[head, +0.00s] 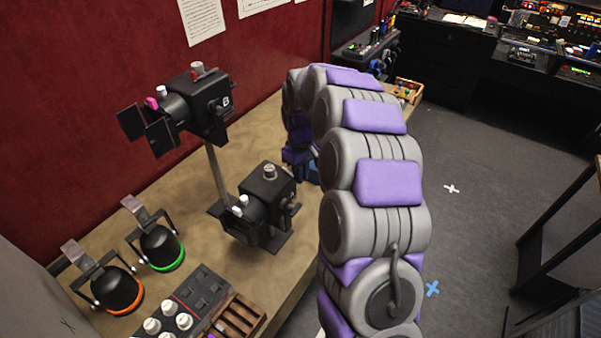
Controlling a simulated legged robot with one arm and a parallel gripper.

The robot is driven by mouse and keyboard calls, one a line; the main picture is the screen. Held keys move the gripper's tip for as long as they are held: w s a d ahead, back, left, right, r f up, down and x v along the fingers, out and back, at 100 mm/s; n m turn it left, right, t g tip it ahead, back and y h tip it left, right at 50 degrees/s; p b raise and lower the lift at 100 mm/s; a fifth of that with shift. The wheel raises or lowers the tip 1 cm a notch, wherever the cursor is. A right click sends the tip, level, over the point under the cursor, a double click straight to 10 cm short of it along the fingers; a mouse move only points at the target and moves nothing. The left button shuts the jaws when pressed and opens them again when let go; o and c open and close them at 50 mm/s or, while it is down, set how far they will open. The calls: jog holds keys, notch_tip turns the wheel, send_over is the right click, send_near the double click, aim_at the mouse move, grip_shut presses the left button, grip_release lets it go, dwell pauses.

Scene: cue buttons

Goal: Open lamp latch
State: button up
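A black stage lamp marked B (208,108) stands on a pole on the bench, with open barn-door flaps at its left. It has a pink-red part (152,103) near the flaps and a red-and-white knob (197,70) on top. A second black lamp (265,200) sits lower on the bench, with a pale knob on top and white knobs at its left. I cannot tell which part is the latch. My arm arches over from the lower right and bends down behind the second lamp. My gripper (295,158) is at that far end, partly hidden; its fingers cannot be made out.
On the near bench are a green-ringed fixture (160,248), an orange-ringed fixture (117,288), a panel with white knobs (185,308) and a slotted wooden box (238,322). A red wall (80,100) backs the bench. Grey floor (470,230) lies open to the right.

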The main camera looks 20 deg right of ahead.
jog(key=o, duration=0.4)
notch_tip(320, 180, up, 17)
dwell(0.6)
jog(key=shift+r, duration=0.1)
dwell(0.3)
jog(key=s+a+f+m+b, duration=0.1)
jog(key=s+a+f+b, duration=0.25)
jog(key=s, duration=0.55)
jog(key=s+a+f+b, duration=0.3)
jog(key=s+a, duration=0.1)
jog(key=s, duration=0.5)
jog(key=s+f+m+g+b, duration=0.1)
jog(key=s+f+b, duration=0.2)
jog(key=s+f, duration=0.4)
jog(key=s+a+f+m+b, duration=0.1)
jog(key=s+f, duration=0.6)
jog(key=s, duration=0.8)
jog(key=shift+s+a+m+g+b, duration=0.2)
jog(key=shift+m+g+b, duration=0.2)
jog(key=shift+m+b, duration=0.45)
